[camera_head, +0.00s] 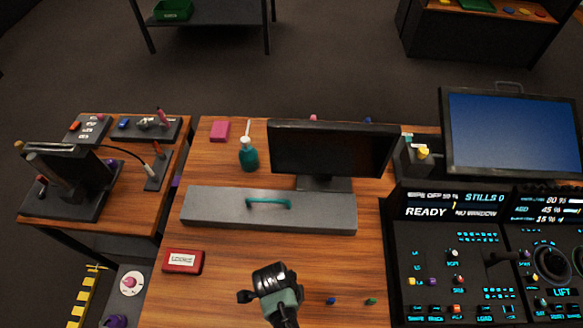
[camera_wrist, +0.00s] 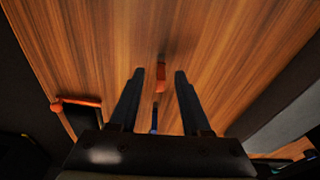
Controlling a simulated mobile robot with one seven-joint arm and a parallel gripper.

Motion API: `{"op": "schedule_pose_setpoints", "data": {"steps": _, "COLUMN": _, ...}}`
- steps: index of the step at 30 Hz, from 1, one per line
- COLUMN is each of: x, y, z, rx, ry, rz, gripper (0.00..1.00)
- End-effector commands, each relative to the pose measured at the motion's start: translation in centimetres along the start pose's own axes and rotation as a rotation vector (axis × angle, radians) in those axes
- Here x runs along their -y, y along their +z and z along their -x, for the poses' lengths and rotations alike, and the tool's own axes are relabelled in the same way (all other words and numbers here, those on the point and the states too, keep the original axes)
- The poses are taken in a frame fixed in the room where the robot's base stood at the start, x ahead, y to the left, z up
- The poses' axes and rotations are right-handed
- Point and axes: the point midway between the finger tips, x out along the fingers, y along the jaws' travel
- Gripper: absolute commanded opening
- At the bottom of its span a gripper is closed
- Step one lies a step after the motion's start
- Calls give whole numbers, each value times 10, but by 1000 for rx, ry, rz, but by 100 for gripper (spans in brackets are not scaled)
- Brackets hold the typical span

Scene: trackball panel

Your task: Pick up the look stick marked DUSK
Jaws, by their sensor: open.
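My gripper (camera_wrist: 159,74) is open, with its two dark fingers spread above the wooden table in the wrist view. A small orange-red stick-like piece (camera_wrist: 161,78) shows in the gap between the fingertips, with no visible contact. A thin blue piece (camera_wrist: 154,118) shows in the same gap, nearer the palm. No DUSK mark is readable on either. In the head view, a small blue piece (camera_head: 331,300) and a small green piece (camera_head: 370,301) lie on the table right of my dark wrist. I cannot tell which of these is the DUSK stick.
A grey drawer-like block (camera_head: 230,212) with a teal handle lies behind, with a monitor (camera_head: 333,150) beyond it. A red labelled box (camera_head: 183,261) sits at left. A black control panel (camera_head: 430,265) bounds the right. The wood around the small pieces is mostly clear.

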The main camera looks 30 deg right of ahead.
Motion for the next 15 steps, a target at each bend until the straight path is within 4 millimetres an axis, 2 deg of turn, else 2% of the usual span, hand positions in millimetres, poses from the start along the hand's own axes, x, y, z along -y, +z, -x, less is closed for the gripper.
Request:
{"op": "schedule_pose_setpoints", "data": {"steps": 5, "x": 0, "y": 0, "z": 0, "rx": 0, "ry": -1, "rz": 0, "gripper": 48}}
{"op": "schedule_pose_setpoints", "data": {"steps": 13, "x": 0, "y": 0, "z": 0, "rx": 0, "ry": -1, "rz": 0, "gripper": 1}}
{"op": "schedule_pose_setpoints", "data": {"steps": 15, "x": 0, "y": 0, "z": 0, "rx": 0, "ry": -1, "rz": 0, "gripper": 0}}
